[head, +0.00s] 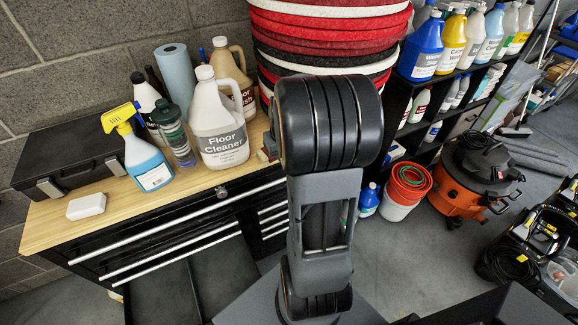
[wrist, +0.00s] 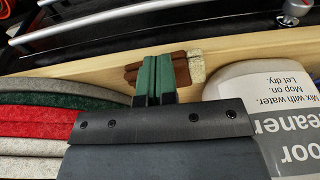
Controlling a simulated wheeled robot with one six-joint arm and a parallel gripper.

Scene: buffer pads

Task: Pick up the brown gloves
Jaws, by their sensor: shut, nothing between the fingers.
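The brown gloves (wrist: 181,70) appear as a small reddish-brown bundle on the wooden bench top, seen in the wrist view with a pale, rough-looking piece at their right end. My gripper (wrist: 156,62) has green fingers pressed together, with nothing between them. The fingers overlap the middle of the brown bundle in the picture, so part of it is hidden; I cannot tell whether they touch it. In the head view only a small brown and tan edge (head: 267,148) shows beside my arm, which hides the rest and my gripper.
A floor cleaner jug (head: 221,130) stands close to the bundle, also large in the wrist view (wrist: 285,115). A stack of red, white and black pads (head: 325,27) rises behind. A spray bottle (head: 145,155), black case (head: 70,160) and white block (head: 86,206) sit left.

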